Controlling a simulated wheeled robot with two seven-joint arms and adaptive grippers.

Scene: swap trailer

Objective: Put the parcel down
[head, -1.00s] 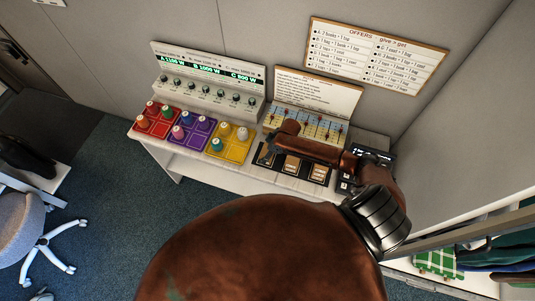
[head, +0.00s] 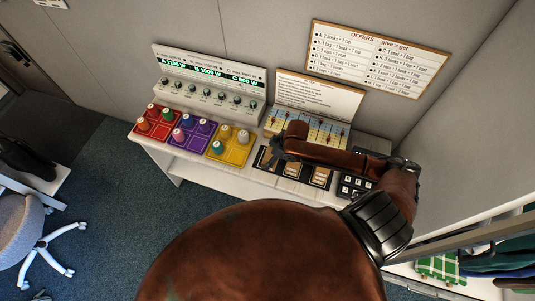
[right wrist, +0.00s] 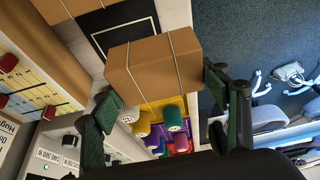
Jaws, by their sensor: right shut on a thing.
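In the right wrist view, a brown cardboard parcel (right wrist: 152,70) with pale string lines sits between the two fingers of my right gripper (right wrist: 160,88), which is shut on it. Behind it shows a black-framed pad (right wrist: 125,28) on the pale bench. In the head view, my right gripper (head: 277,152) is low over the bench, by the left end of the row of black-framed pads (head: 320,177). The arm hides most of the held parcel there, and whether it touches the bench cannot be told. My left gripper is not in view.
Red (head: 155,122), purple (head: 192,132) and yellow (head: 231,145) trays with coloured pegs stand left of the pads. A dial panel (head: 208,85) and a slider board (head: 312,127) stand behind. A dark keypad (head: 355,186) lies to the right.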

